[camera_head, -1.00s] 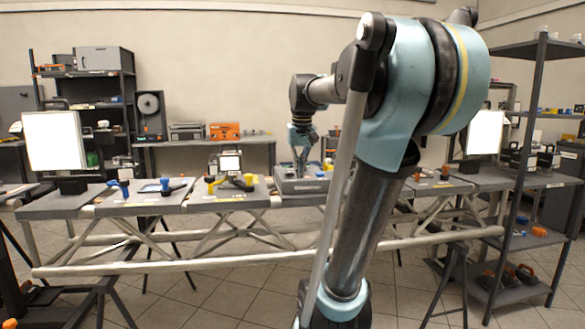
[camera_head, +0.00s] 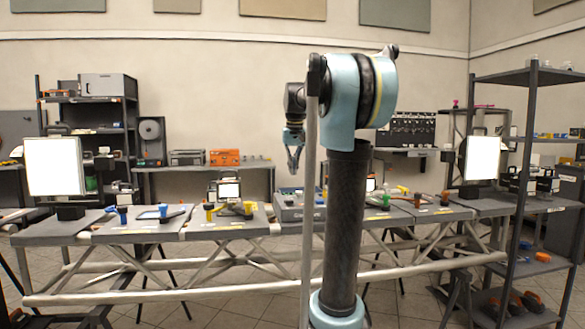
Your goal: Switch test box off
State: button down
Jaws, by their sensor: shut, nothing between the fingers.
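The test box, a grey box (camera_head: 290,214), sits on the truss table left of my arm's upright link. My arm hides its right part. Its switch is too small to make out. My gripper (camera_head: 294,170) is above the box, pointing down, with a visible gap between its tips and the box top. It is shut and holds nothing.
The long table (camera_head: 140,231) carries blue-handled (camera_head: 122,215), yellow (camera_head: 209,211) and orange tools and small monitors. Bright light panels (camera_head: 54,166) stand at both ends. A dark shelf (camera_head: 530,180) is at the right.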

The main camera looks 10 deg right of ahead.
send_over(294, 207)
jog(key=w, duration=0.2)
notch_tip(294, 207, down, 8)
jog(key=shift+w+a+f, duration=0.1)
jog(key=shift+f, duration=0.8)
jog(key=shift+s, duration=0.2)
jog(key=shift+s+f+t, duration=0.4)
jog(key=shift+f+t, duration=0.1)
jog(key=shift+t, duration=0.2)
jog(key=shift+s+f+t, duration=0.15)
jog(key=shift+s+t, duration=0.05)
jog(key=shift+t, duration=0.4)
jog(key=shift+s+f+t, duration=0.1)
jog(key=shift+s+t, duration=0.1)
jog(key=shift+t, duration=0.4)
jog(key=shift+s+f, duration=0.15)
jog(key=shift+s, duration=0.05)
